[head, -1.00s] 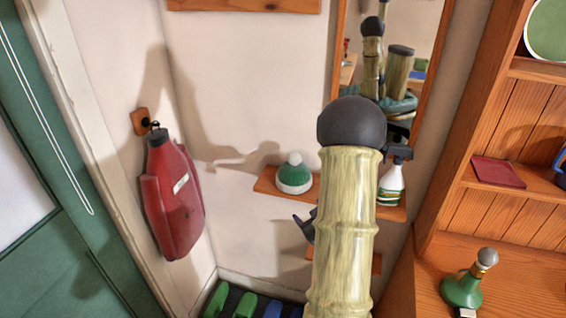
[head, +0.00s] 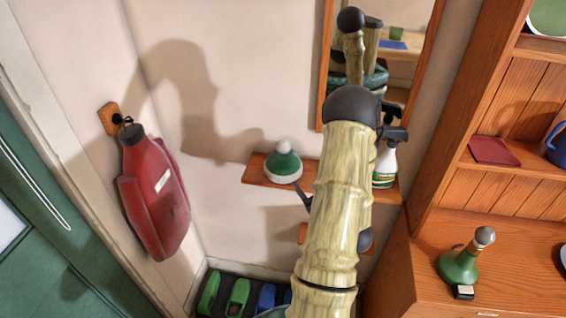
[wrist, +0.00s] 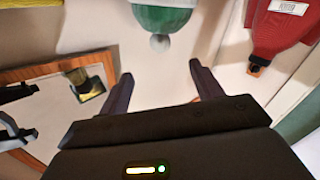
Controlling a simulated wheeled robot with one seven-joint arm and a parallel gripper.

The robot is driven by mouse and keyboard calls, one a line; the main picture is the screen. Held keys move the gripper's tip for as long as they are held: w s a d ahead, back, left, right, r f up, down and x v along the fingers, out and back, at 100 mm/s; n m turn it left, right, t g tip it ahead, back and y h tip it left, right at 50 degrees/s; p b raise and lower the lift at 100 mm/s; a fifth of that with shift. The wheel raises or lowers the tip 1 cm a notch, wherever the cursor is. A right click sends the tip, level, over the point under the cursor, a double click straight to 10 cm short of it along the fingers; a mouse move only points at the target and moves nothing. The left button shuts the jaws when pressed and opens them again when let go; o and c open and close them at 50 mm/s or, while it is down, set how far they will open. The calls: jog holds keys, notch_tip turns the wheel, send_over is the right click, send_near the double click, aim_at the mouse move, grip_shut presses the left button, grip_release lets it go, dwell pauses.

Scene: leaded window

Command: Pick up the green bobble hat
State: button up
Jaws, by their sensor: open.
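The green bobble hat (head: 284,167) has a white brim and white bobble and sits upright on a small wooden wall shelf (head: 262,172). In the wrist view the hat (wrist: 162,17) appears upside down at the top edge, partly cut off, its bobble pointing toward my gripper. My gripper (wrist: 160,80) is open and empty, with the hat beyond its fingertips and apart from them. In the head view my arm hides most of the gripper; one dark finger shows just below the hat.
A white spray bottle (head: 385,165) stands on the shelf's right end, partly behind my arm. A mirror (head: 405,60) hangs above. A wooden dresser (head: 390,270) stands at right, holding a green bottle (head: 459,267). Shoes (head: 238,297) lie below.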

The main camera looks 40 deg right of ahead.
aim_at(286, 151)
jog(key=w+p, duration=0.1)
jog(key=w, duration=0.2)
jog(key=w+d+p, duration=0.1)
jog(key=w+p, duration=0.1)
jog(key=w, duration=0.2)
jog(key=w+p, duration=0.2)
jog(key=w, duration=0.2)
jog(key=shift+w+d+r, duration=0.15)
jog(key=shift+w+d, duration=0.1)
jog(key=shift+d, duration=0.15)
jog(key=shift+w+d, duration=0.1)
jog(key=shift+w, duration=0.1)
jog(key=shift+w+p, duration=0.25)
jog(key=shift+p, duration=0.1)
jog(key=w+p, duration=0.2)
jog(key=w+d+p, duration=0.1)
jog(key=shift+w+r, duration=0.3)
jog(key=shift+r, duration=0.05)
jog(key=shift+w+d+f, duration=0.15)
jog(key=shift+w, duration=0.3)
